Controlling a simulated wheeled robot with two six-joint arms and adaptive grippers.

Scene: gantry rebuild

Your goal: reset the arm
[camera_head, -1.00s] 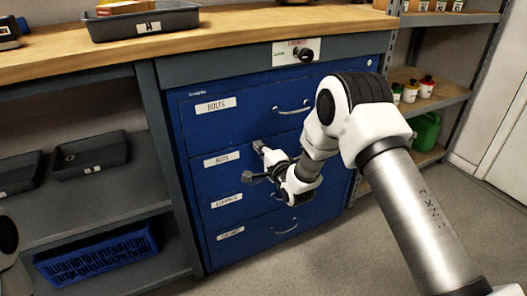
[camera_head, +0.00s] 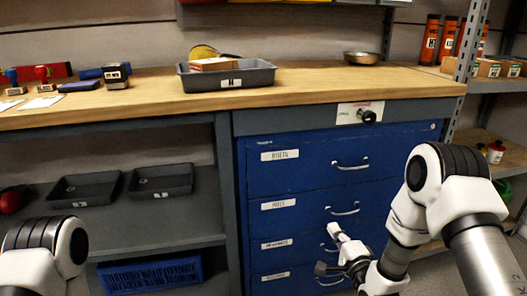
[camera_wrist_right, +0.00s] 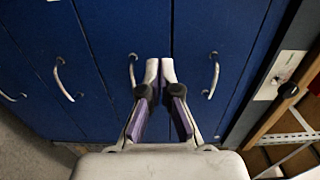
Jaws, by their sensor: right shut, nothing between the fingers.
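My right arm comes in from the right in the head view. Its gripper (camera_head: 329,250) is in front of the lower drawers of the blue drawer cabinet (camera_head: 300,182), with nothing held. In the right wrist view the two fingertips (camera_wrist_right: 160,72) are together, with the cabinet front (camera_wrist_right: 110,45) and its handles beyond them. I cannot tell the exact gap to the cabinet. The drawers look shut. Of my left arm only a white and black link shows at the lower left; its gripper is out of view.
A wooden worktop (camera_head: 320,88) runs above the cabinet, with a grey tray (camera_head: 226,79) holding a box, a metal bowl (camera_head: 361,58) and stamps (camera_head: 116,76). Black bins (camera_head: 86,188) and a blue basket (camera_head: 150,274) sit on shelves at left. A metal rack (camera_head: 470,45) stands at right.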

